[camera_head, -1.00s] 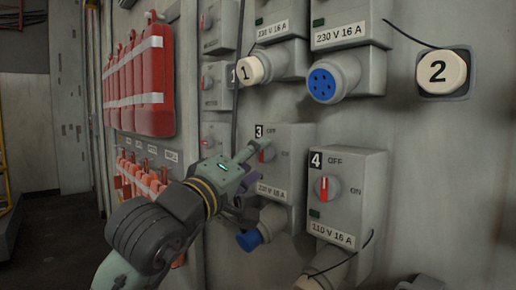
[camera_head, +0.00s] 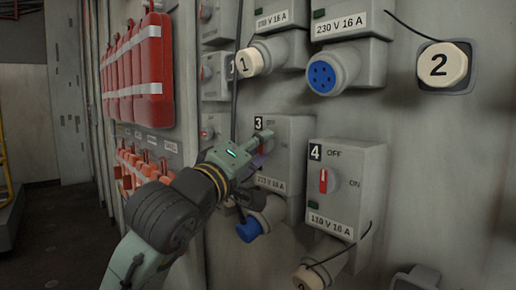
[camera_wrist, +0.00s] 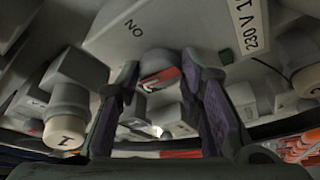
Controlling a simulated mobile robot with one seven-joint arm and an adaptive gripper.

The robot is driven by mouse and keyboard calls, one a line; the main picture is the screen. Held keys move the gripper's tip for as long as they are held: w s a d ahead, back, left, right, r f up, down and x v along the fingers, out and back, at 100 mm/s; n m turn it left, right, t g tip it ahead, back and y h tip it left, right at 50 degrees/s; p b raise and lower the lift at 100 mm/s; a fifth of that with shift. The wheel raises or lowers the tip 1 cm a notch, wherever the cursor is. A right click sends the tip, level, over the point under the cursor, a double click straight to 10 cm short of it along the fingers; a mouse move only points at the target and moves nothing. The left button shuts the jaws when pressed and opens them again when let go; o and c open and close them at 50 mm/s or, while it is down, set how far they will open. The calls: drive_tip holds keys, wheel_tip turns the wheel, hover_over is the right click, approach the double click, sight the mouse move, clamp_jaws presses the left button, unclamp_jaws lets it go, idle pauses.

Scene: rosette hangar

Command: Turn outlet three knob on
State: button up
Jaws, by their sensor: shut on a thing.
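Outlet three is a grey box (camera_head: 292,150) marked 3 on the wall panel, with a voltage label below its knob. Its round grey knob with a red marking (camera_wrist: 160,72) sits between my fingers in the wrist view, near the word ON. In the head view my gripper (camera_head: 266,144) is at this knob and hides most of it. My gripper is shut on the knob, with one finger on each side of it. The exact angle of the knob is hard to tell.
Outlet four (camera_head: 338,190), with its red-marked knob, stands close at right. A blue plug (camera_head: 249,229) hangs below outlet three.

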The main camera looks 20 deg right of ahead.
drive_tip(key=c, duration=0.4)
